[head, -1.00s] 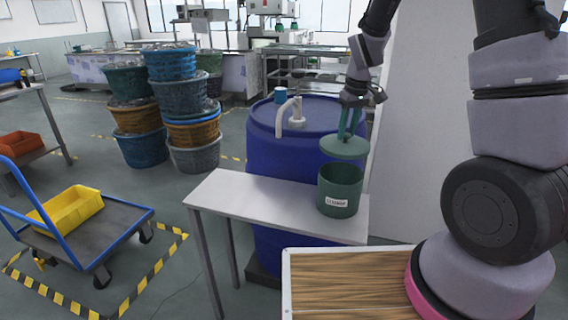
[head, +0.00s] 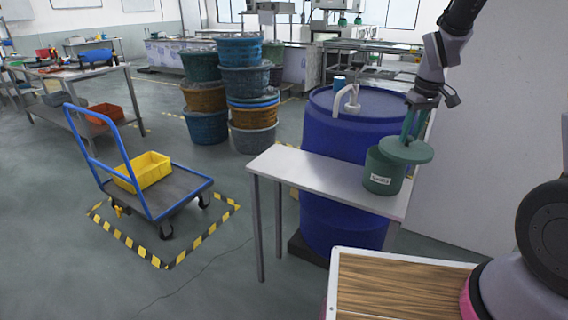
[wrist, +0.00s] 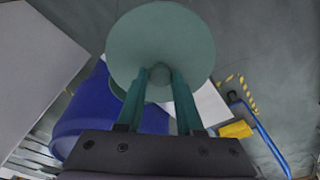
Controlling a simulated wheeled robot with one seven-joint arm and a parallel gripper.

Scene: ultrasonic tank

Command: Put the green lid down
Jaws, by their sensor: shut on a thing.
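The green lid (head: 408,151) is a round disc held by my gripper (head: 407,137), which is shut on its knob. In the head view it hangs above and to the right of the green canister (head: 381,174), covering part of its top. The canister carries a white label and stands on the white table (head: 304,172) near its right end. In the wrist view the lid (wrist: 160,42) lies between and beyond the two green fingers (wrist: 159,88).
A blue drum (head: 331,139) with a white spout stands behind the table. The table's left part is bare. A wood-topped surface (head: 390,290) is in front. A blue trolley (head: 185,193) with a yellow bin (head: 149,170) and stacked baskets (head: 244,82) stand left.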

